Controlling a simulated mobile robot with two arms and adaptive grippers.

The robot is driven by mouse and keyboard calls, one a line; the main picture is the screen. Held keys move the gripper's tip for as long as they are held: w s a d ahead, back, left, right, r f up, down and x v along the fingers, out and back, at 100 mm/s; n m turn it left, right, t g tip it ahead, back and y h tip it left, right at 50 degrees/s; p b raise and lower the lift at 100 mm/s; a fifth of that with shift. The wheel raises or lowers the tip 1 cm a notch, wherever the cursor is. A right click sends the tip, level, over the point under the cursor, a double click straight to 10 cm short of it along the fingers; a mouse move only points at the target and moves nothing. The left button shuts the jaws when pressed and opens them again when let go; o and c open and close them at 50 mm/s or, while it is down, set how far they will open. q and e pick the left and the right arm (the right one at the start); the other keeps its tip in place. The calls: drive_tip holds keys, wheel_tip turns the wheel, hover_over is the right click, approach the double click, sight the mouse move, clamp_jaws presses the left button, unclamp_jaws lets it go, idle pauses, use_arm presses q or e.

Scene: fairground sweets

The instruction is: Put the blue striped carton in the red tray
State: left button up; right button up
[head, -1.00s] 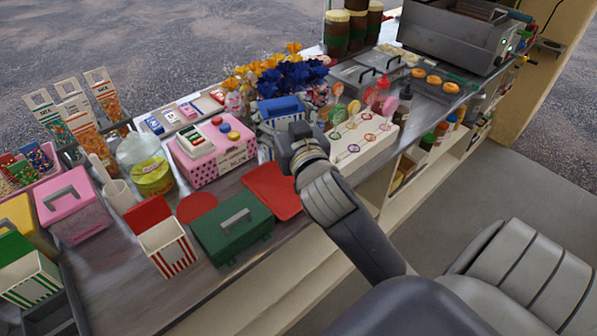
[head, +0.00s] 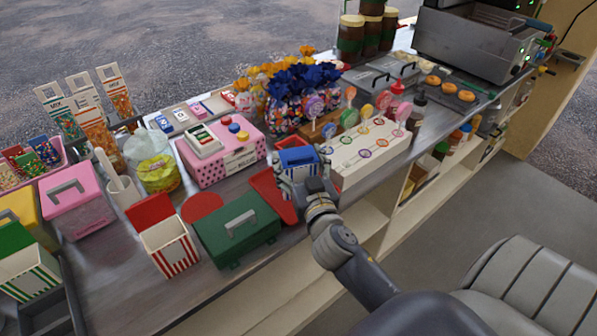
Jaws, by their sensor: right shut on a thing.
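The blue striped carton (head: 297,157) has a blue lid and a pale body. My right gripper (head: 300,176) is shut on it, with the arm coming in from the lower right. The red tray (head: 269,189) lies flat on the counter just left of and below the carton. The carton and my gripper hide the tray's right part. The carton looks upright at the tray's right edge; I cannot tell whether it touches the tray. My left gripper is not in view.
A green toolbox (head: 237,229) stands close in front of the tray. A pink box (head: 222,160) is behind it, and a white lollipop stand (head: 368,155) is right of the carton. A red striped carton (head: 168,243) stands open to the left. The counter's front edge is close.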

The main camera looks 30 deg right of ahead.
sight(302, 178)
drive_tip(key=shift+f, duration=1.5)
drive_tip(key=shift+b, duration=0.3)
drive_tip(key=shift+f, duration=0.2)
drive_tip(key=o, duration=0.9)
drive_tip(key=shift+o, duration=0.2)
drive_tip(key=shift+r, duration=0.1)
